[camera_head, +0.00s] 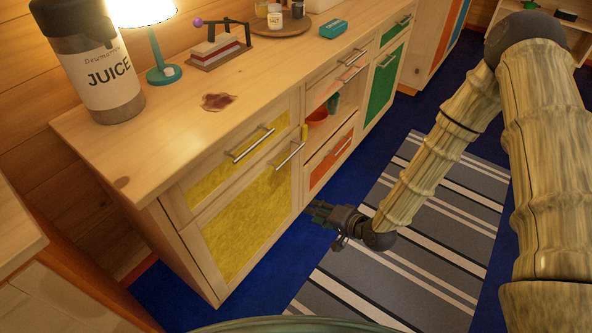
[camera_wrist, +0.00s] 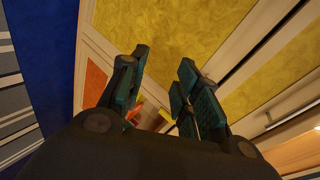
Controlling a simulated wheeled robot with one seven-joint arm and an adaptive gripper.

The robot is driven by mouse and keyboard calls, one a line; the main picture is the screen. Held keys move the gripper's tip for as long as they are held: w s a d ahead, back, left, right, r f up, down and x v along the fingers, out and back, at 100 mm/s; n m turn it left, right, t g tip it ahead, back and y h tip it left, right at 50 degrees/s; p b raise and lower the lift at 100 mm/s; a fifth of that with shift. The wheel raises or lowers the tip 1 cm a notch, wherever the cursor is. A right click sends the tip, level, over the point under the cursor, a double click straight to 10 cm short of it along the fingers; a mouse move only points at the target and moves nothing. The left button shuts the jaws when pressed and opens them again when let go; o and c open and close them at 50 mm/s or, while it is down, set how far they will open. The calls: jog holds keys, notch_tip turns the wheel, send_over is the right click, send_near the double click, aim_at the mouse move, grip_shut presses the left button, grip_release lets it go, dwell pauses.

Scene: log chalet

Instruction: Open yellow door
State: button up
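The yellow door (camera_head: 240,225) is the lower left front of the wooden cabinet, with a silver bar handle (camera_head: 290,155) near its upper right corner. It looks shut. A yellow drawer (camera_head: 225,160) with its own bar handle (camera_head: 253,146) sits above it. My gripper (camera_head: 318,212) is low in front of the cabinet, just right of the door and below its handle. In the wrist view my gripper (camera_wrist: 158,92) has its two fingers spread, with nothing between them. Yellow panels (camera_wrist: 170,30) lie ahead of the fingers there. I cannot tell whether the gripper touches the cabinet.
Right of the door are an orange drawer (camera_head: 331,159), an open shelf with a red bowl (camera_head: 317,118), and a green door (camera_head: 383,85). A juice jar (camera_head: 98,75) and a lamp (camera_head: 160,70) stand on the countertop (camera_head: 150,145). A striped rug (camera_head: 440,200) covers clear floor in front.

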jog(key=w+a+f+m+t+y+b, duration=0.1)
jog(key=w+t+y+b, duration=0.15)
jog(key=w+b, duration=0.45)
jog(key=y+b, duration=0.5)
jog(key=b, duration=0.7)
send_near(291, 156)
jog(key=shift+t, duration=0.35)
jog(key=x, duration=0.3)
jog(key=b+x, duration=0.1)
jog(key=x, duration=0.2)
jog(key=f+b+x, duration=0.1)
jog(key=x, duration=0.3)
jog(key=shift+a+r, duration=0.1)
jog(key=shift+a, duration=0.1)
grip_shut()
